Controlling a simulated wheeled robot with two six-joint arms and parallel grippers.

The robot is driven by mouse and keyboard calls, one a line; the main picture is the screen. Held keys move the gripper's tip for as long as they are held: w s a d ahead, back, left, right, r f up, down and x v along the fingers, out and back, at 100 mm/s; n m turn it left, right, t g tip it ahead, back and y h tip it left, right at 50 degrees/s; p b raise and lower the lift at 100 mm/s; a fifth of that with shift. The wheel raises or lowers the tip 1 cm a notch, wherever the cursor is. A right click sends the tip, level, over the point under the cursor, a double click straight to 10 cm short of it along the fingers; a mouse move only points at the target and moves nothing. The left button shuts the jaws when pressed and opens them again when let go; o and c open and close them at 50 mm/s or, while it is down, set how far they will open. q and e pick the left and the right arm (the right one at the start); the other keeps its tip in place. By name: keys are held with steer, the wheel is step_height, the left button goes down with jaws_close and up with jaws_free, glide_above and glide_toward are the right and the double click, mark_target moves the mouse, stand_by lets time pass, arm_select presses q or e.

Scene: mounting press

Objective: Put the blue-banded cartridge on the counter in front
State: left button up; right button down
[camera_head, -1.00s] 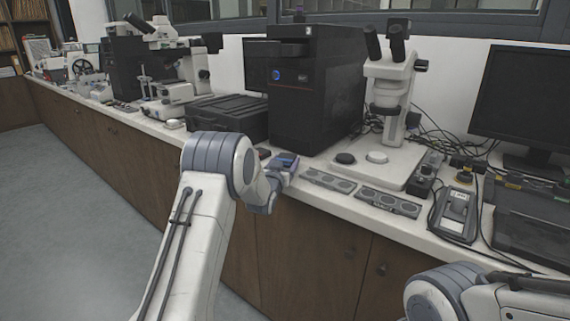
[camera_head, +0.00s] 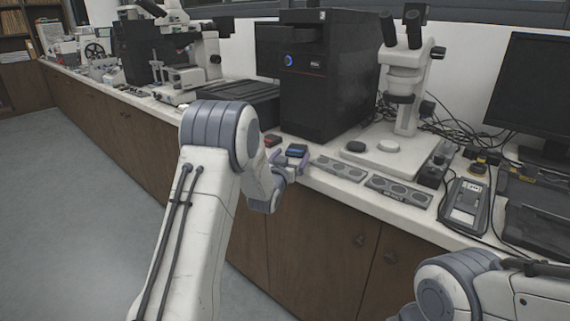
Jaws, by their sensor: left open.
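The blue-banded cartridge (camera_head: 297,150) is a small dark block with a blue top. It is at the front edge of the light counter (camera_head: 314,179), in front of the black press (camera_head: 316,112). My left gripper (camera_head: 293,159) reaches in from the left, its fingers open on either side of the cartridge. Whether a finger touches it, and whether it rests fully on the counter, is too small to tell. My right arm shows at the lower right, but its gripper is out of view.
A small dark reddish block (camera_head: 272,141) lies just left of the cartridge. Two grey trays with round wells (camera_head: 342,168) (camera_head: 398,191) lie to the right. A microscope (camera_head: 404,85) stands behind them. A black case (camera_head: 235,101) is left of the press.

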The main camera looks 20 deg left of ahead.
arm_select(q)
steer(key=s, duration=0.6)
steer(key=shift+s+d+r, duration=0.15)
steer(key=shift+s+r, duration=0.05)
steer(key=shift+s, duration=0.15)
